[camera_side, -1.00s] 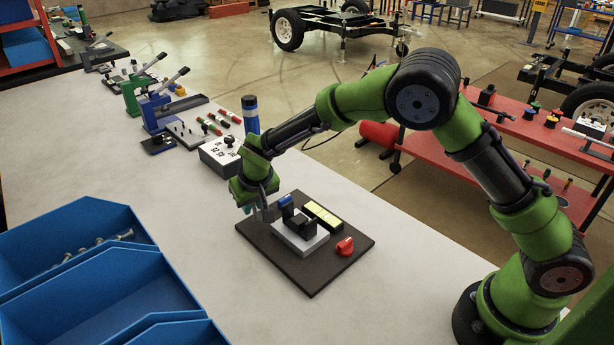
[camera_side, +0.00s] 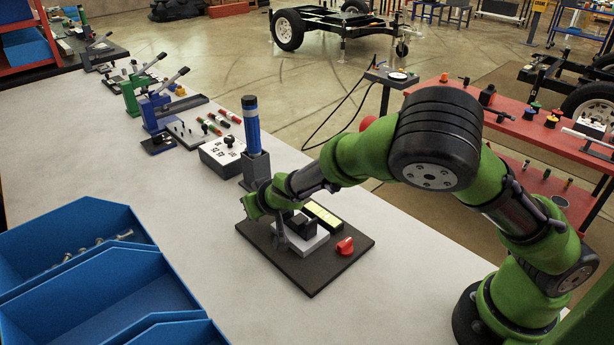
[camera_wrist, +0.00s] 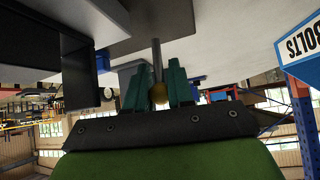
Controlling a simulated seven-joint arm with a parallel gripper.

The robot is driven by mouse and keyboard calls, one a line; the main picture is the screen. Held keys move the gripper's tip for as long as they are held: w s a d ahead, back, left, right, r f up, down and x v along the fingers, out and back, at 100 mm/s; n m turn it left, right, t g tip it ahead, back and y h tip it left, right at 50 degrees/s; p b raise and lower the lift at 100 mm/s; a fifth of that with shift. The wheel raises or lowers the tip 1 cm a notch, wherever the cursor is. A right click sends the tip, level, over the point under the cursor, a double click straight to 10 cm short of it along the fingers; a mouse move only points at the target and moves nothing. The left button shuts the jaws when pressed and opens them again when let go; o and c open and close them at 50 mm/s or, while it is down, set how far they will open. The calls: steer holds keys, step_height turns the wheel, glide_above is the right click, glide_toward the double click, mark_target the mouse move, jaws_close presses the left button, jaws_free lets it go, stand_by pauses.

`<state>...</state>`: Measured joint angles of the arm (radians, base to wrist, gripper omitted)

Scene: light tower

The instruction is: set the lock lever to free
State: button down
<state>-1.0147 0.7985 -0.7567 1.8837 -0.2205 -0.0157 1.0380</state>
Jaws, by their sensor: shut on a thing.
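In the side view my gripper (camera_side: 281,240) is low at the left side of the fixture, and the lever cannot be made out there. The fixture has a dark base plate (camera_side: 304,276), a light grey block (camera_side: 312,246) and a black part (camera_side: 303,224) on top. My wrist hides the fixture's far left part.
A yellow-lit strip (camera_side: 322,215) and a red knob (camera_side: 345,246) sit on the plate. Blue bins (camera_side: 95,275) stand at left; the table between is clear.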

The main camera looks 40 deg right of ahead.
steer(key=c, duration=1.1)
jaws_free()
steer(key=shift+s+f, duration=0.15)
steer(key=shift+s+a+r, duration=0.1)
steer(key=shift+s+r, duration=0.2)
steer(key=shift+r, duration=0.1)
steer(key=v, duration=0.2)
steer(key=shift+s+r, duration=0.1)
steer(key=shift+r, duration=0.25)
step_height(320, 180, up, 6)
steer(key=shift+r, duration=0.15)
